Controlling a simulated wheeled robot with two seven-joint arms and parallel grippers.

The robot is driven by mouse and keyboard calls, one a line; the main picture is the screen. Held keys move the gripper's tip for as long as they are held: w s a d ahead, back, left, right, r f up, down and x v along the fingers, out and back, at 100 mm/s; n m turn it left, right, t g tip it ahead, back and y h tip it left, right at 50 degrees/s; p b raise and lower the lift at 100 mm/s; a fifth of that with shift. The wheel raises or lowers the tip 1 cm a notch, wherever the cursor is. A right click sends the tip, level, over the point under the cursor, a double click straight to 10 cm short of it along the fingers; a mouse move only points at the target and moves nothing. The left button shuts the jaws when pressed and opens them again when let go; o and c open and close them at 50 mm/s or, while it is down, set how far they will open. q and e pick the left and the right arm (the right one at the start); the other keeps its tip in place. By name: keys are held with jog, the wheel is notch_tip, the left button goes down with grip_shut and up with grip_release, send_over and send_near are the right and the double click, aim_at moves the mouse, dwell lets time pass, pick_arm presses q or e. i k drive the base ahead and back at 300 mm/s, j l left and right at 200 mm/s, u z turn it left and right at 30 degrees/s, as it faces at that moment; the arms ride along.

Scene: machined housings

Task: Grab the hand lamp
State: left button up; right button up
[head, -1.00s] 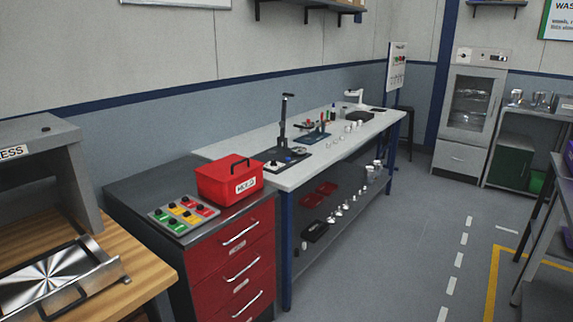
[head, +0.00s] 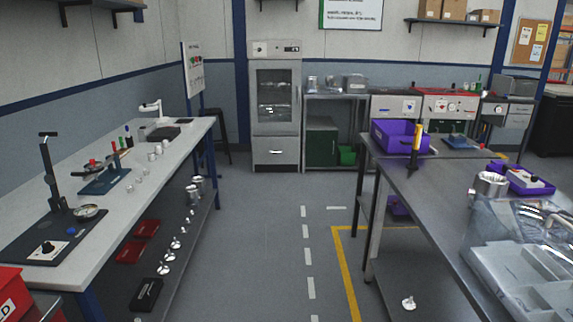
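A white angled-arm device (head: 152,107), perhaps a bench lamp, stands at the far end of the left workbench (head: 150,178). Neither of my grippers is in view.
A purple bin (head: 391,139) sits on the table behind. A clear box (head: 520,250) and a metal cup (head: 491,184) are on the right table. A cabinet (head: 276,105) stands at the back. The floor aisle (head: 265,240) between the benches is open.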

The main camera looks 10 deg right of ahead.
aim_at(418, 128)
jog(key=i+z, duration=0.35)
jog(key=i, duration=1.1)
jog(key=i+z, duration=0.1)
jog(key=i, duration=0.65)
jog(key=i+j, duration=0.1)
jog(key=i, duration=0.65)
jog(key=i+z, duration=0.15)
jog(key=i, duration=0.65)
jog(key=z, duration=2.1)
